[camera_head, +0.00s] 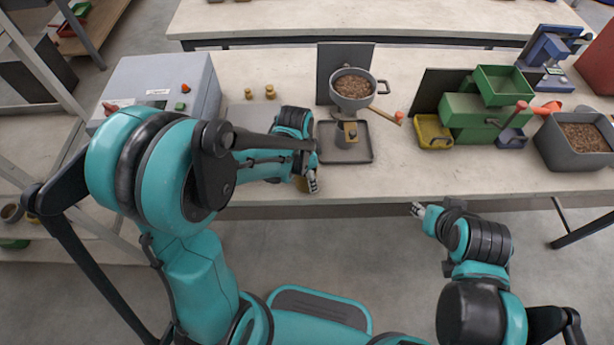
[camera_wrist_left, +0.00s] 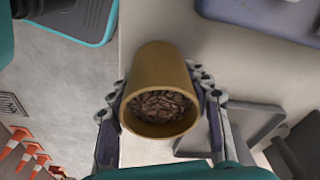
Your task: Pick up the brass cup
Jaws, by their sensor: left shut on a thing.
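The brass cup (camera_wrist_left: 158,65) sits between the fingers of my left gripper (camera_wrist_left: 158,88) in the left wrist view, and the gripper is shut on it. Brown pellets (camera_wrist_left: 158,106) show inside its mouth. In the head view my left gripper (camera_head: 306,182) is at the front edge of the bench, and only a sliver of the cup (camera_head: 299,184) shows beside the fingers. Whether the cup touches the bench is hidden. My right gripper (camera_head: 418,209) is in front of the bench, away from the cup; its fingers are too small to read.
A grey pot of pellets (camera_head: 352,102) stands above a dark tray (camera_head: 362,155). A grey box (camera_head: 150,78) is on the left. A yellow bin (camera_head: 432,132), a green machine (camera_head: 470,110) and a grey pellet bin (camera_head: 562,152) stand on the right. The bench front (camera_head: 400,180) is clear.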

